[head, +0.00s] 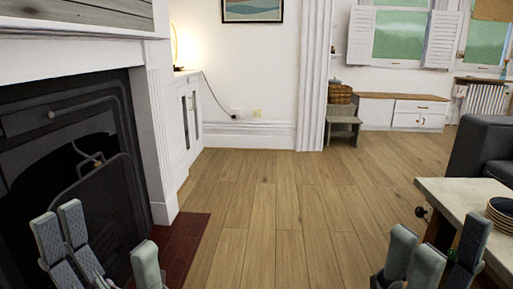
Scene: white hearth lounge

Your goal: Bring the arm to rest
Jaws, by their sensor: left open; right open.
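My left gripper (108,252) shows at the bottom left, in front of the dark fireplace and the red hearth tiles. Its grey fingers are spread apart with nothing between them. My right gripper (437,258) shows at the bottom right, beside the near end of the pale table. Its fingers are apart and it holds nothing that I can see. The lower parts of both grippers and most of both arms are cut off by the bottom edge of the view.
The black fireplace (70,150) with white surround stands close on the left. A pale table (465,197) with stacked plates (501,214) is at the right, before a dark sofa (485,150). A small stool (342,128) stands further back. The wooden floor (275,215) between is clear.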

